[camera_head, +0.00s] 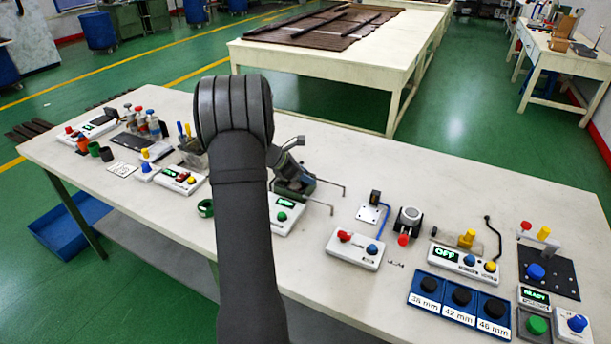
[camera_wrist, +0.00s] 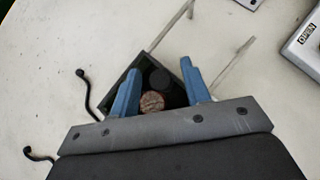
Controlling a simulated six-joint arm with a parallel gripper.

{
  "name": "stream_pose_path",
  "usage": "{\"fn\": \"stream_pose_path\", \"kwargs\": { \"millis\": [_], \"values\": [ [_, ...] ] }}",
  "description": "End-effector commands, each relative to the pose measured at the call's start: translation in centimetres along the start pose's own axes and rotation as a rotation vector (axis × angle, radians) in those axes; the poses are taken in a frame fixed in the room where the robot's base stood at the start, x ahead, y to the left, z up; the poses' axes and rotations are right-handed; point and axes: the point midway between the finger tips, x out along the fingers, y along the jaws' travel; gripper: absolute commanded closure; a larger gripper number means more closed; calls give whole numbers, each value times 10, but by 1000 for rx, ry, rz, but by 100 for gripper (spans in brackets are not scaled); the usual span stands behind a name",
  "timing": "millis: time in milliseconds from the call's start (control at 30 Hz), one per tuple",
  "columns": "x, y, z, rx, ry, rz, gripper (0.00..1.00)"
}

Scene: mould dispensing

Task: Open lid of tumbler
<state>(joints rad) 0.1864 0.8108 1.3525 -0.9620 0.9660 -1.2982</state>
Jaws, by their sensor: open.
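The tumbler (camera_wrist: 139,66), as I take it, is a dark, square-edged unit on the white table. In the wrist view a brown, rough-faced round piece (camera_wrist: 152,102) and a black round part (camera_wrist: 159,78) show within it. I cannot tell which part is the lid. In the head view a dark green base (camera_head: 296,188) of this unit shows just right of my arm, partly hidden. My gripper (camera_wrist: 161,66) is open, its two blue fingers on either side of the round parts. Nothing is seen held between them, and contact is unclear.
Two thin metal rods (camera_wrist: 178,22) stick out from the unit. A white control box (camera_wrist: 303,42) labelled OPEN lies at the right of the wrist view. Black hooked rods (camera_wrist: 83,96) stand at the left. Another control box (camera_head: 355,249) stands right of my arm.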

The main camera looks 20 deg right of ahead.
Motion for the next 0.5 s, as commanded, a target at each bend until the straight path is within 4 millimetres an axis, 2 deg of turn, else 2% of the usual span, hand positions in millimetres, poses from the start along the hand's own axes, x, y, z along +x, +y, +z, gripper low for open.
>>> {"fn": "stream_pose_path", "kwargs": {
  "millis": [100, 367, 500],
  "values": [
    [6, 0, 0, 0, 0, -1, 57],
    [6, 0, 0, 0, 0, -1, 57],
    [6, 0, 0, 0, 0, -1, 84]
  ]
}}
